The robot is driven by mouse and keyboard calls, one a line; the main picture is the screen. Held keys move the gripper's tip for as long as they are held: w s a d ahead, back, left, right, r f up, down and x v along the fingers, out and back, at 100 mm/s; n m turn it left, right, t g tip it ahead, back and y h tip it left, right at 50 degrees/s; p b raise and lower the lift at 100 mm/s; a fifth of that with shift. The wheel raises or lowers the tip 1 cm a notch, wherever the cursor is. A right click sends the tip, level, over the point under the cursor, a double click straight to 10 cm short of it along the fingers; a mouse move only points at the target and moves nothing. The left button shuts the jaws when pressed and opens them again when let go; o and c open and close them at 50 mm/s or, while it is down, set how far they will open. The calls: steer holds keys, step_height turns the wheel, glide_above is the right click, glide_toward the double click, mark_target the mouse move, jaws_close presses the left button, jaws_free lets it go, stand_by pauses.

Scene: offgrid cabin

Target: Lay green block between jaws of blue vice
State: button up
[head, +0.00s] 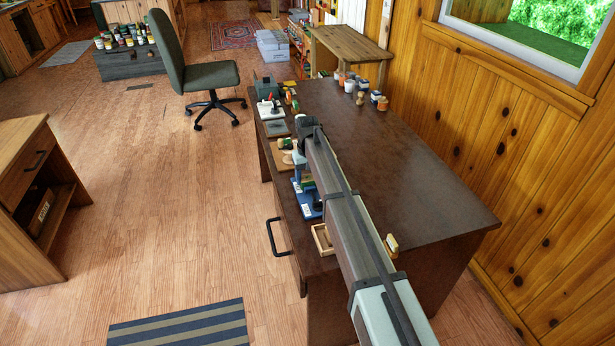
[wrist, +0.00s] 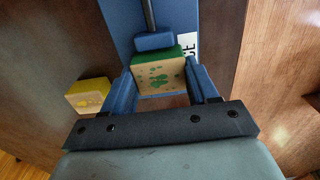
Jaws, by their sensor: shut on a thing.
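The green block (wrist: 160,75) has a green top and a pale face with green printed marks. It sits between the two blue fingers of my gripper (wrist: 162,84), which are shut on it. The blue vice (wrist: 121,20) lies just beyond it, with a dark screw rod, a blue jaw pad and a partly hidden white label. The block is right by this jaw pad; whether it touches the pad or rests on the vice I cannot tell. In the head view the vice (head: 307,208) stands at the desk's left edge, with my gripper (head: 306,181) over it, partly hidden by my arm.
A yellow block (wrist: 88,96) lies left of my gripper in the wrist view. On the desk (head: 400,185), a small wooden tray (head: 319,240) is near the vice, and several jars (head: 365,88) stand at the far end.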

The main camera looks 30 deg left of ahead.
mark_target(308, 178)
steer(key=shift+f, duration=0.1)
stand_by(0.3)
steer(key=o, duration=1.4)
steer(key=shift+r, duration=3.5)
